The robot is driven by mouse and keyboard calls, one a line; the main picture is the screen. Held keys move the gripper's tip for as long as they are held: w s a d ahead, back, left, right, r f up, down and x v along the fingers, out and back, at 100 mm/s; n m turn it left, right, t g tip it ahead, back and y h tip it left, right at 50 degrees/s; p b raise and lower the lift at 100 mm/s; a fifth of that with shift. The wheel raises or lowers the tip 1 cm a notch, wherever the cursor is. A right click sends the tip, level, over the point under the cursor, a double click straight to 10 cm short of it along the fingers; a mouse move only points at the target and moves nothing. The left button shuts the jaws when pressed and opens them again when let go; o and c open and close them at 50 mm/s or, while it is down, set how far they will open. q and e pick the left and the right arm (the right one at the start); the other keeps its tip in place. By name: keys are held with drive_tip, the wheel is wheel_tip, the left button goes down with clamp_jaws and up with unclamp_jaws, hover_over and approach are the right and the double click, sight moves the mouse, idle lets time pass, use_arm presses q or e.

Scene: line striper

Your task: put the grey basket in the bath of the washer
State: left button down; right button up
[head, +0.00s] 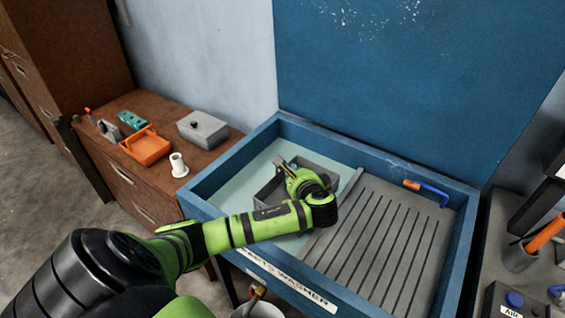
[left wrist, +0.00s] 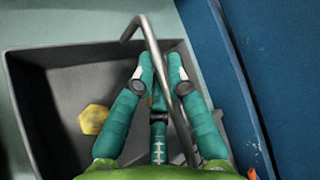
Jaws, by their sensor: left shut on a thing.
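The grey basket (head: 264,193) is over the pale bath (head: 229,196) of the blue washer, within its walls in the head view. I cannot tell whether it rests in the bath or hangs just above. My left gripper (head: 283,163) is over the basket, its arm hiding part of it. In the left wrist view its teal fingers (left wrist: 160,68) are shut on the basket's thin bent handle (left wrist: 152,38). A yellow hexagonal piece (left wrist: 94,119) lies inside the basket (left wrist: 45,95). My right gripper is not in view.
A slatted grey drainboard (head: 375,235) fills the washer's right side, with a blue and orange tool (head: 428,190) at its back. The blue lid (head: 420,80) stands raised behind. A brown cabinet (head: 165,178) at left bears an orange tray (head: 146,146) and a grey box (head: 203,130).

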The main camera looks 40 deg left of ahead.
use_arm(q)
drive_tip(key=shift+a, duration=0.65)
drive_tip(key=shift+a+f, duration=0.15)
drive_tip(key=shift+f, duration=0.15)
wheel_tip(320, 180, down, 9)
drive_tip(key=shift+f, duration=0.2)
drive_tip(key=shift+f, duration=0.15)
drive_tip(key=c, duration=1.2)
unclamp_jaws()
drive_tip(key=shift+c, duration=0.2)
drive_tip(key=b+v, duration=0.1)
drive_tip(key=v, duration=1.1)
